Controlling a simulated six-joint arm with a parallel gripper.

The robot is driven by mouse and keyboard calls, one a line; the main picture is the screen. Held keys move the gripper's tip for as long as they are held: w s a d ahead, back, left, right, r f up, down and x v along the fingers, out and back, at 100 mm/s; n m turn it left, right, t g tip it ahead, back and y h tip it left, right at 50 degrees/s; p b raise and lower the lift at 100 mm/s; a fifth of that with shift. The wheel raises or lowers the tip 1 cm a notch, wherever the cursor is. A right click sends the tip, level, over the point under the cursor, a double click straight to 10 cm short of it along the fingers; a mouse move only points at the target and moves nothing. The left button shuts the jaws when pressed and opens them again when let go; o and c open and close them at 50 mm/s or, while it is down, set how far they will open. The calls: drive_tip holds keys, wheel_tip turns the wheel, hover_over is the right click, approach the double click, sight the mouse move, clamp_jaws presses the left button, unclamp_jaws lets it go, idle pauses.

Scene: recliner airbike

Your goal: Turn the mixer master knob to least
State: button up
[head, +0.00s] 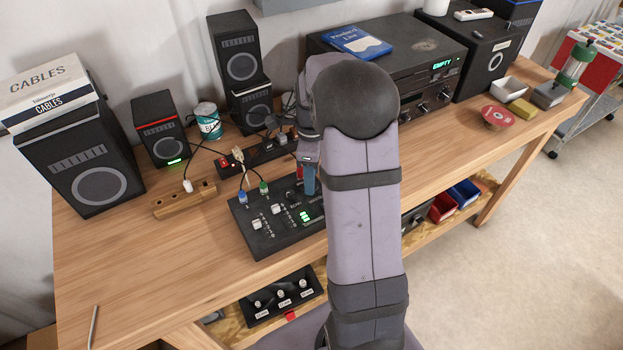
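The black mixer (257,243) lies on the wooden workbench near its front edge, with white sliders on its left half and a small green lit display. Blue and green cable plugs stand at its back edge. A dark knob shows near its top, just left of my gripper. I cannot tell whether it is the master knob. My gripper (308,184) points down over the mixer's back right part. A blue finger shows, close to the panel; whether it touches anything is unclear. My arm hides the right part of the mixer, and the finger gap is not visible.
A power strip (262,153) lies behind the mixer, and a wooden block with holes (170,203) lies to its left. Several black speakers stand at the back. A stereo unit (425,60) stands behind my arm. The bench's front left is mostly clear, with a thin metal rod (93,326).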

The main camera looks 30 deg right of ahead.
drive_tip(key=shift+f+p, duration=0.3)
drive_tip(key=shift+f, duration=1.15)
drive_tip(key=c, duration=1.1)
drive_tip(key=shift+o, duration=0.2)
